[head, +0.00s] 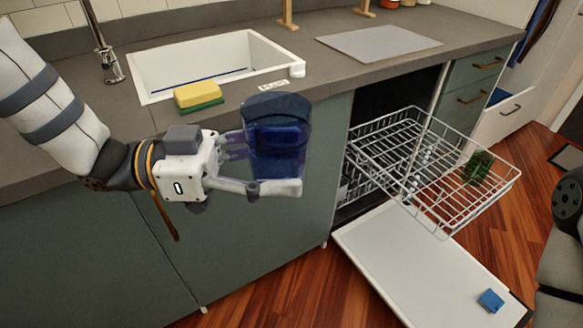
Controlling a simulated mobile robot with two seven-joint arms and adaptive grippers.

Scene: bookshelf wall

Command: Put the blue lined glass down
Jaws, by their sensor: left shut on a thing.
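My left gripper (250,163) is shut on the blue lined glass (277,132), a dark blue see-through tumbler. The glass is held upright in the air in front of the grey-green cabinet, near the counter's front edge. One finger shows at its lower side; part of the other finger is hidden behind or seen through the glass. My right gripper is not in view; only a dark and grey part shows at the right edge.
The dishwasher door (415,265) is open, with a blue piece (491,301) on it. A sink (215,68), a yellow-green sponge (198,95) and a grey board (379,43) are on the counter (335,80).

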